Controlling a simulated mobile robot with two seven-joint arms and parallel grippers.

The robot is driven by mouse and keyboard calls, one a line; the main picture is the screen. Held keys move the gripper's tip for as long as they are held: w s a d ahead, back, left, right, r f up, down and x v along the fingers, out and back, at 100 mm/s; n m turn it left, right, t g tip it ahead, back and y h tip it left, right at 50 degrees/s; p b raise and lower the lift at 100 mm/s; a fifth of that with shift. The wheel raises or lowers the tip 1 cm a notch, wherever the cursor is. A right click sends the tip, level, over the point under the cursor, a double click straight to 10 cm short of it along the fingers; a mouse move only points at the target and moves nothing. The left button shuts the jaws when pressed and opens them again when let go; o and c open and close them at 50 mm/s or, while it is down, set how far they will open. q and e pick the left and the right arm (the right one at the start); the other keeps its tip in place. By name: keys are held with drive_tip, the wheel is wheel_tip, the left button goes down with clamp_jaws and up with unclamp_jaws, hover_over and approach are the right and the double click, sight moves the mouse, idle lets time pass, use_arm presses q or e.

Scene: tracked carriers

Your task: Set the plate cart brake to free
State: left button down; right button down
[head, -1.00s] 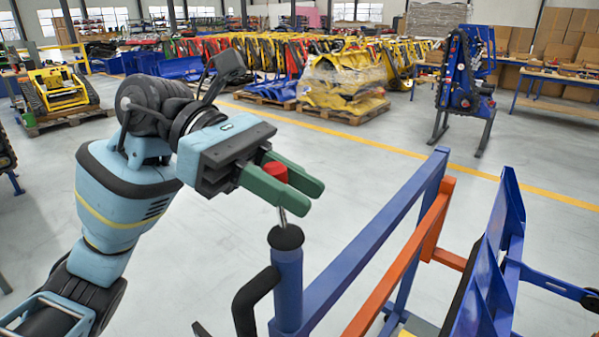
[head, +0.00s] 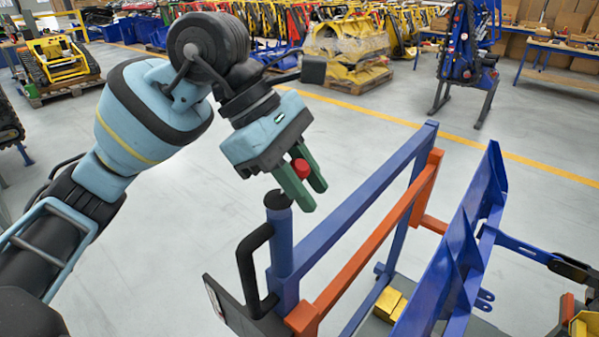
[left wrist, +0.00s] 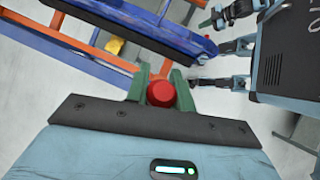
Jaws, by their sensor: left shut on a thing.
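The plate cart has a blue rail frame (head: 350,205) with an orange rail (head: 372,250) beside it. At its near left corner stands a blue post (head: 281,243) with a black cap and a black curved handle (head: 247,262). The red brake knob (head: 301,168) is between the green fingers of my left gripper (head: 303,180), which is shut on it. The knob sits above and to the right of the post's cap; its rod is hidden behind the fingers. The red knob (left wrist: 161,93) also shows between the fingers in the left wrist view.
Blue upright plates (head: 465,235) stand right of the rails. Yellow blocks (head: 389,302) lie low inside the cart. A blue machine on a stand (head: 466,55) and a pallet with a small tracked machine (head: 58,70) are farther back. Grey floor around the cart is open.

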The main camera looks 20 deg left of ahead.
use_arm(q)
drive_tip(key=shift+d, duration=0.1)
idle(0.3)
drive_tip(key=c, duration=1.2)
unclamp_jaws()
drive_tip(key=v, duration=0.7)
drive_tip(key=shift+r, duration=0.4)
drive_tip(key=shift+s+f, duration=0.1)
drive_tip(key=shift+s, duration=0.1)
